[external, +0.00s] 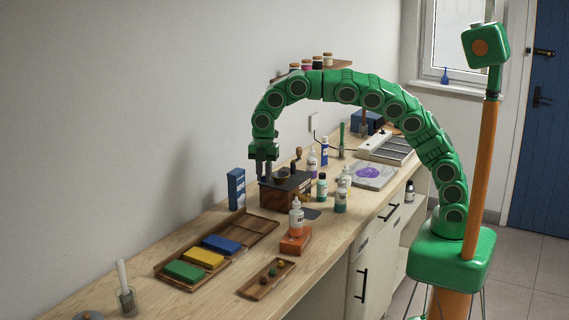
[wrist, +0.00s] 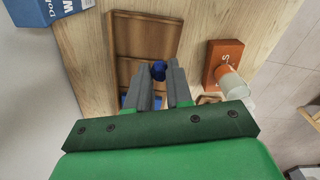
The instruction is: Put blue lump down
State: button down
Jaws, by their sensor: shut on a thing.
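The blue lump (wrist: 158,70) is small and dark blue, and shows between my fingertips in the wrist view. My gripper (wrist: 160,72) is shut on it, and it also shows in the external view (external: 263,170), pointing down. I cannot make out the lump in the external view. In the wrist view the lump appears over the wooden compartment tray (wrist: 122,48); its height above the tray is hard to tell. That tray (external: 250,231) holds green (external: 184,271), yellow (external: 203,257) and blue (external: 221,244) blocks, with bare compartments at its far end.
A smaller wooden tray (external: 252,292) with several small lumps lies in front. An orange box (external: 295,241) with a bottle (external: 296,215) on top stands to its right. A blue carton (external: 236,189), wooden grinder box (external: 275,197) and several bottles stand close to my gripper.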

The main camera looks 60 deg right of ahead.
jog(key=w+d+r+m, duration=0.1)
jog(key=w+d+m, duration=0.4)
jog(key=d, duration=0.7)
jog(key=w+d+m, duration=0.2)
jog(key=d+m, duration=0.5)
jog(key=d, duration=0.4)
jog(key=w+d+r+m, duration=0.1)
jog(key=w+d+m, duration=0.4)
jog(key=d, duration=0.7)
jog(key=m, duration=1.8)
send_over(223, 218)
notch_tip(223, 218, down, 10)
jog(key=shift+f, duration=4.2)
jog(key=shift+f, duration=0.15)
